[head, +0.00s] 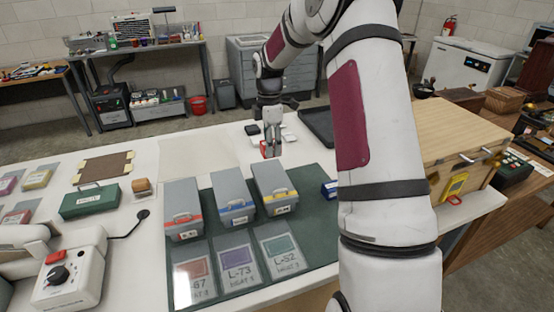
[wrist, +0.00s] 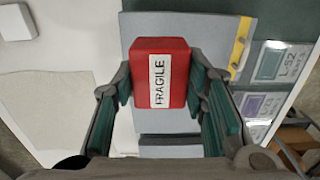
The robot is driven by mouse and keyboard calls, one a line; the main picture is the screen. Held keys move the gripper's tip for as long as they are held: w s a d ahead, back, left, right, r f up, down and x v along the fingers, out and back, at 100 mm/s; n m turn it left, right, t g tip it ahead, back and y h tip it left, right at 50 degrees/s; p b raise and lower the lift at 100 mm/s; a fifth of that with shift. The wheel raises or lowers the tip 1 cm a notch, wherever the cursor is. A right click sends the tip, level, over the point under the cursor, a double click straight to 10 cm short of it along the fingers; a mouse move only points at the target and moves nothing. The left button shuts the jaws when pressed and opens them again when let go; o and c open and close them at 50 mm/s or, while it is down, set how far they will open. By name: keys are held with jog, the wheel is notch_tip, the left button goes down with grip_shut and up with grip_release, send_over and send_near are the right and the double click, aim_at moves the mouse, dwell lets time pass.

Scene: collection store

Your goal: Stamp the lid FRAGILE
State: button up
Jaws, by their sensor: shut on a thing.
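A red stamp block (wrist: 160,72) with a white FRAGILE label is between the fingers of my gripper (wrist: 165,105) in the wrist view. A little of its red (head: 264,147) shows in the head view beside the fingers of my gripper (head: 272,147). My gripper is shut on it. Behind the stamp in the wrist view is a grey box lid (wrist: 205,30) with a yellow band. In the head view, this yellow-banded grey box (head: 273,180) stands nearer than my gripper. The stamp's face is hidden, and I cannot tell its height above the lid.
A blue-banded box (head: 232,192) and a red-banded box (head: 183,200) stand to the left on a green mat (head: 218,270). Labelled cards lie in front. A black tray (head: 318,125) is behind right; a wooden crate (head: 455,135) is farther right.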

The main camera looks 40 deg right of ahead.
aim_at(268, 170)
jog(key=shift+w+a, duration=0.25)
jog(key=shift+w, duration=0.15)
jog(key=shift+f, duration=0.3)
jog(key=shift+f+b, duration=0.75)
jog(key=shift+f, duration=1.8)
jog(key=shift+f, duration=0.6)
jog(key=shift+r+p, duration=0.9)
jog(key=shift+r, duration=2.7)
